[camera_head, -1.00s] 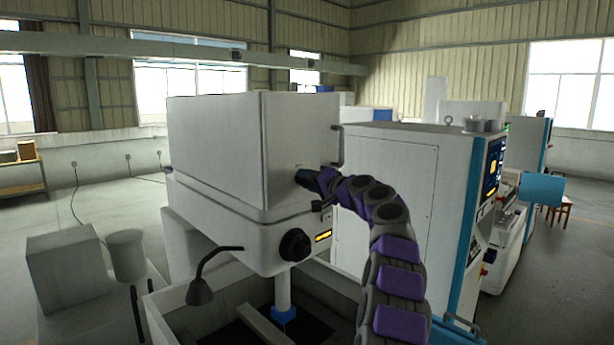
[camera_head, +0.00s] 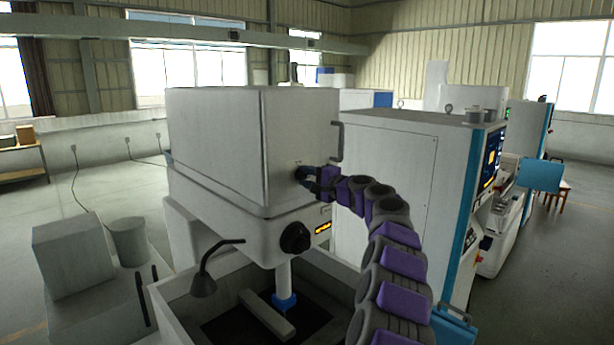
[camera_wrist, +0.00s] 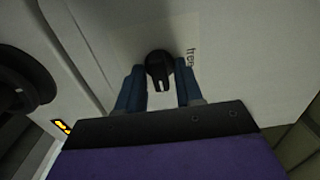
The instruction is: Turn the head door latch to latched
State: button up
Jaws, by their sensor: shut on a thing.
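The head door latch (camera_wrist: 160,68) is a small black knob on the pale head door, seen in the wrist view. A light pointer mark sits on its lower part. My gripper (camera_wrist: 160,80) has its two blue fingers on either side of the knob, shut on it. In the head view my gripper (camera_head: 303,174) reaches the front face of the white machine head (camera_head: 300,130), where the fingers mostly hide the latch. Lettering beside the knob is only partly readable.
A large black knob (camera_head: 295,238) sits below on the machine head. A vertical handle (camera_head: 337,142) stands at the door's right edge. A bent lamp (camera_head: 203,284) hangs over the open tank below. A white cabinet (camera_head: 385,190) stands close on the right.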

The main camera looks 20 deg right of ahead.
jog(key=shift+f, duration=0.2)
jog(key=o, duration=0.7)
jog(key=shift+w+d, duration=0.1)
jog(key=shift+d, duration=0.05)
jog(key=shift+d, duration=0.1)
jog(key=b+v, duration=0.4)
jog(key=v, duration=1.3)
